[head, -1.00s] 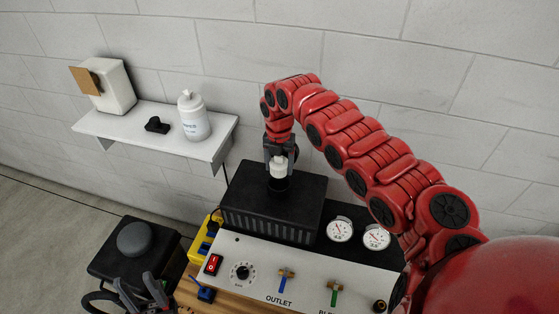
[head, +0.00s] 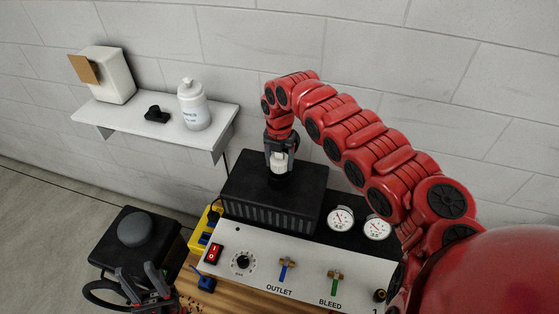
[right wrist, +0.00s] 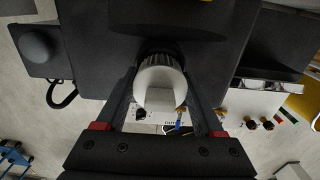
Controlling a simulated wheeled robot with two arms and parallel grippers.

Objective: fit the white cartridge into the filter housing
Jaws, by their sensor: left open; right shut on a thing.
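The white cartridge (head: 278,161) is upright over the round black filter housing (head: 279,181) on top of the black box. My right gripper (head: 279,157) is shut on the cartridge from above. My left gripper (head: 136,276) is open and empty at the lower left, away from the cartridge.
The black box (head: 245,190) stands behind a panel (head: 300,269) with knobs, valves and two gauges (head: 340,219). A shelf (head: 160,130) at the left holds a white bottle (head: 193,107), a small black part and a white box. A black stand with a grey dome (head: 135,229) is at the lower left.

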